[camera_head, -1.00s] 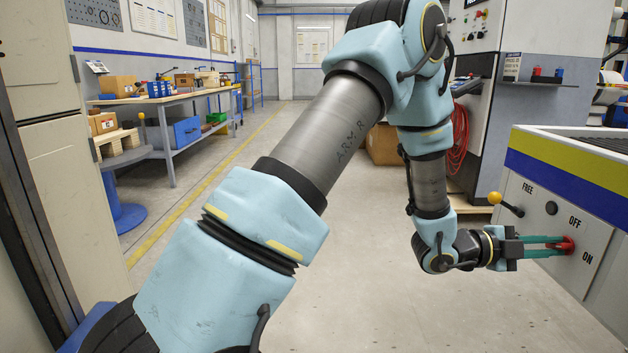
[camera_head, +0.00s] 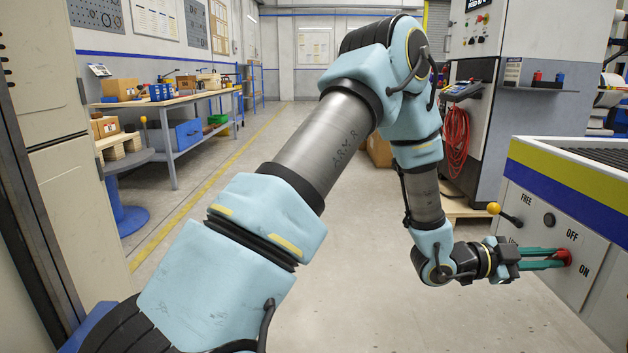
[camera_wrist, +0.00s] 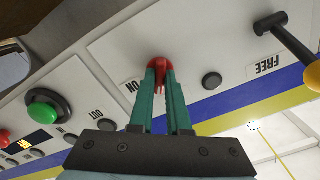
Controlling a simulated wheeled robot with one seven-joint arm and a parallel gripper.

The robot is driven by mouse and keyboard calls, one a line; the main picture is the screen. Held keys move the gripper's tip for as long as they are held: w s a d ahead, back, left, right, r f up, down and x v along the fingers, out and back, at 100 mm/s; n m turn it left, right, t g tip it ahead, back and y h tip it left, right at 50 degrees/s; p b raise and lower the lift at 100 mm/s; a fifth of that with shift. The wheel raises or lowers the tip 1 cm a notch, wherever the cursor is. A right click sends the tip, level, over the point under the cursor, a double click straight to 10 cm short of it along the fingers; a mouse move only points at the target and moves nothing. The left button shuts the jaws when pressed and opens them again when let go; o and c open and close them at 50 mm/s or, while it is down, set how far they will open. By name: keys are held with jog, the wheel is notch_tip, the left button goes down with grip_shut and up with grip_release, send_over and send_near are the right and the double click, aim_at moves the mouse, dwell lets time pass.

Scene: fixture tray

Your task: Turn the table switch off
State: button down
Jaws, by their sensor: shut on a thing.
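The table switch is a red knob (camera_head: 565,257) on the white front panel of the machine table (camera_head: 540,215), with the labels OFF above it and ON below it. My gripper (camera_head: 558,258) has its two green fingers closed on the red knob. In the wrist view, the red knob (camera_wrist: 159,64) shows between and beyond the fingertips (camera_wrist: 160,80), beside the ON label. The fingers cover part of the knob, so I cannot tell which label it points to.
A lever with a yellow ball (camera_head: 493,208) by the FREE label and a black button (camera_head: 549,219) sit on the same panel. The floor left of the panel is clear.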

jog(key=shift+n+p, duration=0.4)
jog(key=shift+n, duration=0.2)
jog(key=n+p, duration=0.2)
jog(key=n, duration=0.2)
jog(key=shift+n, duration=0.3)
jog(key=shift+p, duration=0.3)
jog(key=c, duration=0.9)
grip_release()
jog(key=shift+n, duration=0.3)
jog(key=shift+w+a, duration=0.15)
jog(key=shift+a, duration=2.35)
